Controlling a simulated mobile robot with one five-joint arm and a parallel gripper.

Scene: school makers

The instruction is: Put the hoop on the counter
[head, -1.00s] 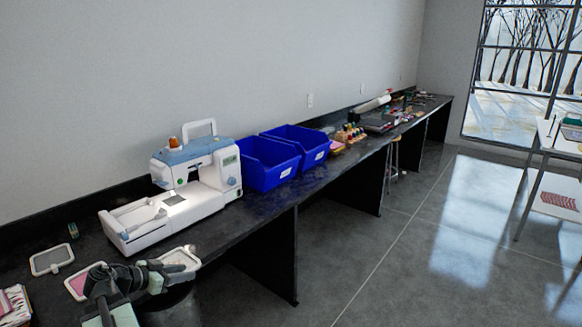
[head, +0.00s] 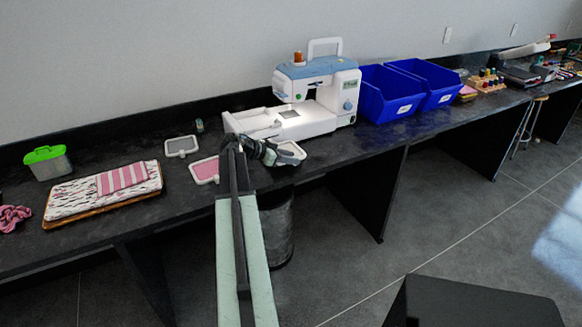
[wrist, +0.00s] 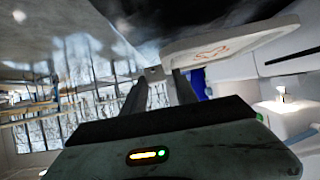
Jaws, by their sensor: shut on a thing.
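My gripper (head: 270,153) is shut on a white-framed hoop (head: 291,152) near the counter's front edge, in front of the sewing machine. In the wrist view the hoop (wrist: 232,38) stretches right from my fingertips (wrist: 160,76), with a reddish mark on its pale middle. I cannot tell whether the hoop touches the counter. The dark counter (head: 110,235) runs along the wall. Two similar hoops lie on it to the left: one with pink cloth (head: 205,170) and one with grey cloth (head: 181,146).
The white and blue sewing machine (head: 318,90) stands just behind the held hoop. Blue bins (head: 388,95) stand to its right. A folded-cloth stack (head: 105,192), a green-lidded box (head: 48,162) and a pink scrunchie (head: 12,218) lie left. A dark bin (head: 277,230) stands below.

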